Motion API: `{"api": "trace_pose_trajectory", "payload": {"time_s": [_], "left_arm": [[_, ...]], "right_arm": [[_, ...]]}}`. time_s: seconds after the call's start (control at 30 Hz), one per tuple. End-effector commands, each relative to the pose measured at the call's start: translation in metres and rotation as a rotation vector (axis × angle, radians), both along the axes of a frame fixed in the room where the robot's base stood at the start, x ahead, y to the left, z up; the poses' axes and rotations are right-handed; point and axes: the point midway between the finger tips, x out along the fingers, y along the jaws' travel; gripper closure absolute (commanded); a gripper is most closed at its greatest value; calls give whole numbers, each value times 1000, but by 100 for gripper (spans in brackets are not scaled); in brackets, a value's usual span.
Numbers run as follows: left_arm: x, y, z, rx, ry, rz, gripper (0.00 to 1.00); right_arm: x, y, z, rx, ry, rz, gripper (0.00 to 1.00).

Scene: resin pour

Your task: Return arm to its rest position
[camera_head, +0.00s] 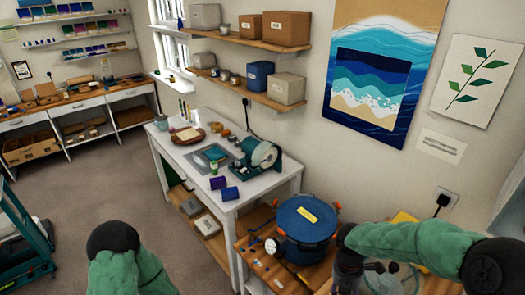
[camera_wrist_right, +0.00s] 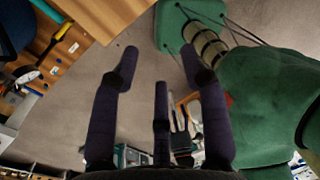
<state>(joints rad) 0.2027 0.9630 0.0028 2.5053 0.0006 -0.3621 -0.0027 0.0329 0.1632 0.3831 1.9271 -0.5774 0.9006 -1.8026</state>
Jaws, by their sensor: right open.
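My right arm, in a green sleeve, reaches in from the right edge of the head view over the wooden bench (camera_head: 262,262). Its dark gripper (camera_head: 348,272) is at the lower edge of that view, just right of the blue round pot. In the right wrist view the dark fingers of my right gripper (camera_wrist_right: 158,54) are spread apart with nothing between them. Floor shows beyond them. My left arm shows as a green sleeve with a black joint at the bottom left of the head view. My left gripper is not visible.
The blue lidded pot (camera_head: 304,222) stands on the wooden bench close to my right gripper. A white table (camera_head: 215,196) with a tape dispenser (camera_head: 260,158) stands behind it. Wall shelves (camera_head: 250,88) hold boxes. Open grey floor (camera_head: 75,180) lies at the left.

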Motion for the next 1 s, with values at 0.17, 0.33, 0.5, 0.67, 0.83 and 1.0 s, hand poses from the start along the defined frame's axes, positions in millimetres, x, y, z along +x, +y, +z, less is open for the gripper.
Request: {"api": "trace_pose_trajectory", "payload": {"time_s": [0.17, 0.33, 0.5, 0.67, 0.83, 1.0], "left_arm": [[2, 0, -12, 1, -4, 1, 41], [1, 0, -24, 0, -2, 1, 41], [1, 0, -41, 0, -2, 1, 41], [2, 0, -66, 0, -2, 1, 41], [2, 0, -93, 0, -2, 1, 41], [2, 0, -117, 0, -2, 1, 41]], "right_arm": [[-4, 17, -35, 41, -3, -127, 55], [-10, 37, -73, 88, -4, -300, 55], [-19, 63, -122, 143, 9, -552, 55], [-38, 96, -190, 192, 55, -942, 55], [-62, 125, -259, 201, 126, -1448, 55], [-86, 140, -316, 160, 189, -1932, 55]]}}
